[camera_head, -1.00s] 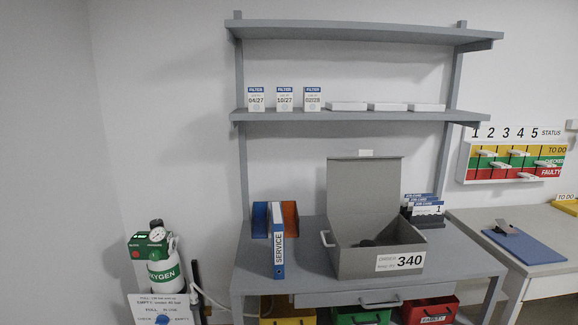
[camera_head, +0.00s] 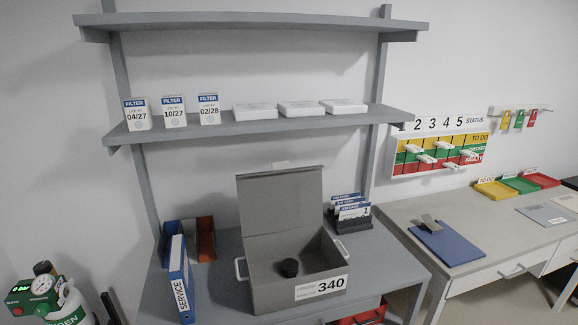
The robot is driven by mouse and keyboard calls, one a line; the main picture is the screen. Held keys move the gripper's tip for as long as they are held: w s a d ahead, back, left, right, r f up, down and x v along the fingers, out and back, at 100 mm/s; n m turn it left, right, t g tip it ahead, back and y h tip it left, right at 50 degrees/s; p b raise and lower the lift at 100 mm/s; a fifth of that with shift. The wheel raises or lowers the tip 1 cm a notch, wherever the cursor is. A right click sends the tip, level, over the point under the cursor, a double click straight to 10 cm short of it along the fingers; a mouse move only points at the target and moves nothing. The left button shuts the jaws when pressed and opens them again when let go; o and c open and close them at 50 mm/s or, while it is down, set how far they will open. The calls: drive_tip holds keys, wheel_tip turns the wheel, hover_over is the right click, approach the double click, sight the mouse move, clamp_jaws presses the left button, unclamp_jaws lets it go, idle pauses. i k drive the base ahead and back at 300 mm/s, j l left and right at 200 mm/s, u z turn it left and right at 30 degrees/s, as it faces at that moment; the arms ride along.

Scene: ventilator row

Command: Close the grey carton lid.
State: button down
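The grey carton (camera_head: 292,275) stands on the grey bench, with a white label reading 340 on its front. Its grey lid (camera_head: 281,201) is open and stands nearly upright at the back of the carton. A small black round object (camera_head: 289,267) lies inside the carton. White handles show at its left and right sides. My gripper is not in view.
A blue SERVICE binder (camera_head: 180,281) stands left of the carton, with an orange holder (camera_head: 206,239) behind it. A black card rack (camera_head: 349,219) stands behind right. Shelves (camera_head: 262,125) hang above. A second table (camera_head: 500,225) is at right.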

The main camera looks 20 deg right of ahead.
sight(283, 197)
drive_tip(key=i+l, duration=0.4)
drive_tip(key=l, duration=0.15)
drive_tip(key=i+l, duration=0.35)
drive_tip(key=l, duration=0.2)
drive_tip(key=i+l+z, duration=0.1)
drive_tip(key=i+l, duration=0.3)
drive_tip(key=l, duration=0.15)
drive_tip(key=i+l, duration=0.4)
drive_tip(key=l, duration=0.1)
